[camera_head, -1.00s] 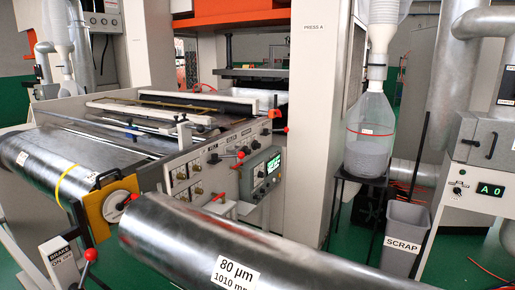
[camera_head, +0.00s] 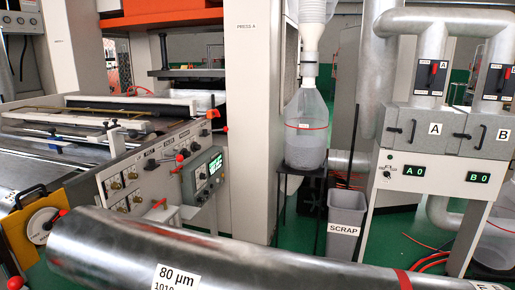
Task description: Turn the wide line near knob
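Neither of my grippers shows in the head view. The grey press control panel (camera_head: 150,170) stands at the left with several small brass knobs, red-tipped levers and a green-lit display (camera_head: 215,163). Its labels are too small to read, so I cannot tell which knob is the wide line near one. At the right, a grey cabinet (camera_head: 433,190) has doors marked A and B, green displays reading A0 (camera_head: 415,171) and B0 (camera_head: 479,177), and a small dark knob (camera_head: 387,172) left of the A0 display.
A large foil roll (camera_head: 110,245) marked 80 µm lies across the front. A grey SCRAP bin (camera_head: 345,212) and a clear hopper bottle (camera_head: 306,130) on a dark stand are in the middle. Green floor (camera_head: 300,238) shows between them. Pipes rise above the cabinet.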

